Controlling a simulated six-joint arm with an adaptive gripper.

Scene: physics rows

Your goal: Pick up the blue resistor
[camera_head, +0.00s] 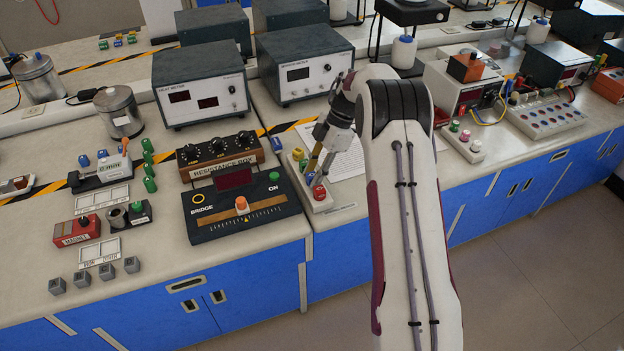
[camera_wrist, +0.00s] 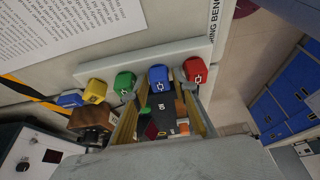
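The blue resistor (camera_wrist: 158,78) sits on a pale strip (camera_wrist: 225,30), between a green resistor (camera_wrist: 124,82) and a red resistor (camera_wrist: 194,70) in the wrist view. My gripper (camera_wrist: 161,103) is open and empty, its two tan fingers spread wider than the blue resistor. The blue resistor lies just beyond and between the fingertips; I cannot tell whether they touch it. In the head view my gripper (camera_head: 318,168) points down at the strip. There the blue resistor is mostly hidden by the fingers, while the red resistor (camera_head: 319,192) shows in front.
A yellow resistor (camera_wrist: 93,91) is beyond the green one. Another blue piece (camera_wrist: 70,99) lies past it. The bridge box (camera_head: 240,208) and resistance box (camera_head: 220,154) stand to the left. A printed sheet (camera_head: 345,160) lies behind the strip. The bench's front edge is close.

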